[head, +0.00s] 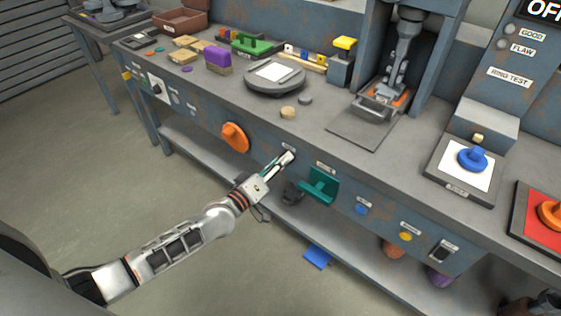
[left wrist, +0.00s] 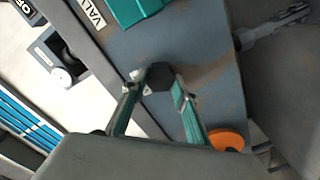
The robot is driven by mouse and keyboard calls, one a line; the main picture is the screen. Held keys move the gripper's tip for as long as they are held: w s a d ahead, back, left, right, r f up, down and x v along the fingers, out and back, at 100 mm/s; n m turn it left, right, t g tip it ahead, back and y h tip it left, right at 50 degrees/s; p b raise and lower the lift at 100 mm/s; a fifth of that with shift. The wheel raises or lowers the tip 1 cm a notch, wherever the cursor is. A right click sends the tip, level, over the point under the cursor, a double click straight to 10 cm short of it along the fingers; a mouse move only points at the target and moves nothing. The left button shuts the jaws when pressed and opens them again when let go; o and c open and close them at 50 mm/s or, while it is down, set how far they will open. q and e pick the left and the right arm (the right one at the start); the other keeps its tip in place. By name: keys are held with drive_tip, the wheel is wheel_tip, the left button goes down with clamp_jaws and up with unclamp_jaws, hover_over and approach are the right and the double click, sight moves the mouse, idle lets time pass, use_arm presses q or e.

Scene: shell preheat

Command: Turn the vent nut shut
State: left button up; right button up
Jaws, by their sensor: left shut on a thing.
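The vent nut (left wrist: 160,77) is a dark hexagonal nut on the blue-grey bench front in the left wrist view. My left gripper (left wrist: 158,88) is shut on it, with a teal-lined finger on each side. In the head view my left gripper (head: 287,158) reaches the bench front, between the orange knob and the teal valve handle, and hides most of the nut. How far the nut is turned cannot be told. My right gripper is not in view.
A teal valve handle (head: 320,185) juts out just right of my gripper. An orange knob (head: 235,137) is to its left. A lower shelf (head: 210,152) runs beneath. The floor (head: 80,150) in front is clear.

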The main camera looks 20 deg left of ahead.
use_arm(q)
drive_tip(key=n, duration=0.4)
drive_tip(key=shift+f+n, duration=0.1)
drive_tip(key=shift+n, duration=0.3)
idle(0.4)
drive_tip(key=o, duration=1.1)
drive_tip(key=v, duration=1.2)
